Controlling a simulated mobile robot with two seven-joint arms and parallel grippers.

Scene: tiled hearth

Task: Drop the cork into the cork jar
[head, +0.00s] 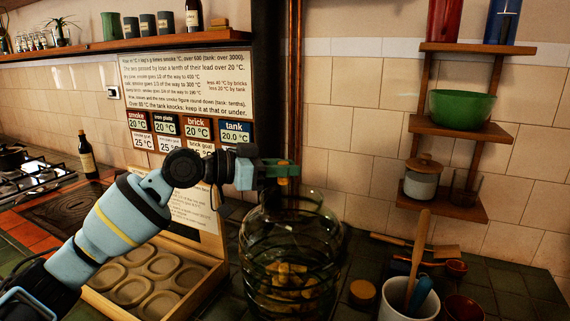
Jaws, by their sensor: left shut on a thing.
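The cork jar (291,243) is a large clear glass vessel with a narrower neck, standing on the dark tiled counter at centre. Several tan corks (290,280) lie low inside it. My left gripper (284,171) is over the jar's mouth, its arm reaching in from the left. It is shut on a small orange-brown cork (283,181), which shows above and below the greenish finger. The cork is above the jar opening, not inside it. My right gripper is not in view.
A wooden tray (207,262) with round recesses sits left of the jar. A round wooden piece (362,292) and a white cup with utensils (397,295) stand to the right. A wall shelf (440,202) holds jars. A dark bottle (86,155) stands by the stove.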

